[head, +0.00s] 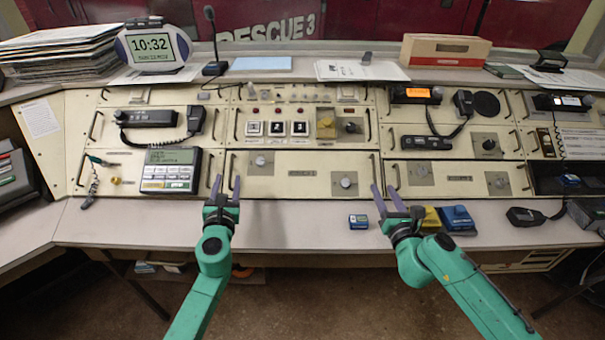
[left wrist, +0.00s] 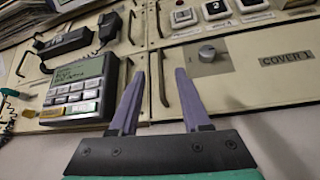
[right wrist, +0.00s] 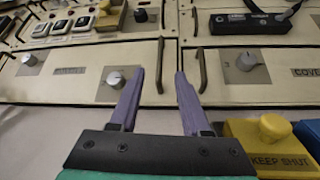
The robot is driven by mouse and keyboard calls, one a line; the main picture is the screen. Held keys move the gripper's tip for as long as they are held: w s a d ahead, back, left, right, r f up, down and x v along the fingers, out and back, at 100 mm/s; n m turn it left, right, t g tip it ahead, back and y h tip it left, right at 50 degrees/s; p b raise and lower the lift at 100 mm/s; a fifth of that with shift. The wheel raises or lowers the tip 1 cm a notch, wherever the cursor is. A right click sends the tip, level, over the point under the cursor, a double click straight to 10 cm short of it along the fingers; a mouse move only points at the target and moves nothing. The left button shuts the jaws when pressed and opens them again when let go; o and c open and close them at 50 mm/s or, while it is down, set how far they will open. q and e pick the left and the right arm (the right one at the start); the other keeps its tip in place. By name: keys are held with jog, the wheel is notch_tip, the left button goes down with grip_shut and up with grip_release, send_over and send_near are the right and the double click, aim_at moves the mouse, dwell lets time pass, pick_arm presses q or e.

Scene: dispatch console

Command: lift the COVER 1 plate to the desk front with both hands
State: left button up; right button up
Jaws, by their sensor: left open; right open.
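The COVER 1 plate (head: 318,186) is a cream panel on the console's lower row, with two round knobs and a dark handle at each side. Its label shows in the left wrist view (left wrist: 287,58). My left gripper (head: 226,185) is open in front of the left handle (left wrist: 162,80), which appears between its fingertips. My right gripper (head: 383,193) is open in front of the right handle (right wrist: 160,66), which also appears between its fingertips. Neither gripper holds anything. I cannot tell how much depth separates the fingertips from the handles.
A neighbouring cover (head: 458,192) has its own handle (right wrist: 201,70) just right of my right fingers. A yellow KEEP SHUT block (right wrist: 268,148), a blue block (head: 457,218) and a small blue box (head: 358,221) sit on the desk.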

aim_at(231, 161)
pick_arm(q)
jog(key=w, duration=0.2)
jog(key=w+a, duration=0.1)
jog(key=w, duration=0.5)
jog(key=shift+w+a+f, duration=0.1)
jog(key=shift+w+a, duration=0.05)
jog(key=shift+w, duration=0.05)
pick_arm(e)
jog(key=w, duration=0.5)
jog(key=w+a, duration=0.1)
jog(key=w, duration=0.2)
jog(key=shift+w+a+f, duration=0.1)
jog(key=shift+w, duration=0.1)
pick_arm(q)
grip_shut()
pick_arm(e)
grip_shut()
